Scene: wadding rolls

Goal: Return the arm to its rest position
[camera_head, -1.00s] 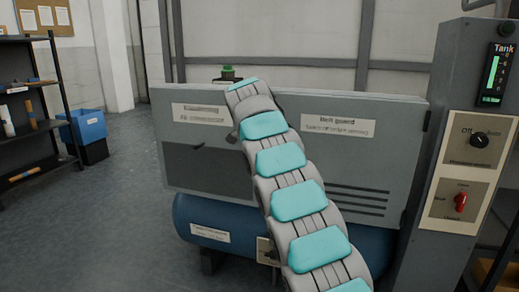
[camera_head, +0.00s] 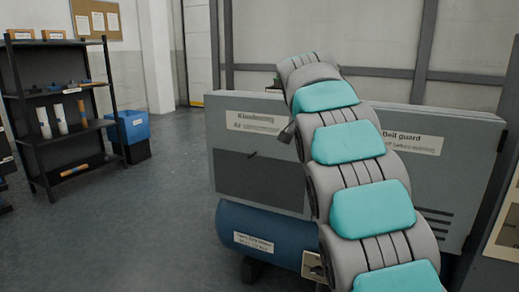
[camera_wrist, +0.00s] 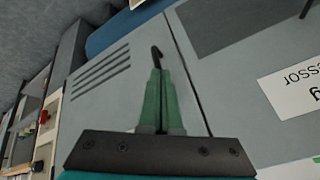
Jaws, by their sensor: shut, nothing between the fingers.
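My arm, with turquoise pads on grey links, rises from the lower right of the head view and leans up and left in front of the grey compressor housing (camera_head: 260,180). My gripper (camera_wrist: 160,73) shows in the wrist view with its two green fingers together and nothing between them. The fingers point toward the grey panel, and a small dark hook shape shows just past their tips. I cannot tell whether they touch it. In the head view the fingers are not clearly visible.
A blue tank (camera_head: 265,232) sits under the housing. A control cabinet (camera_head: 505,225) stands at the right edge. At the left are a black shelf (camera_head: 58,133) with several items and a blue bin (camera_head: 130,126). The floor (camera_head: 130,225) between shelf and compressor is clear.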

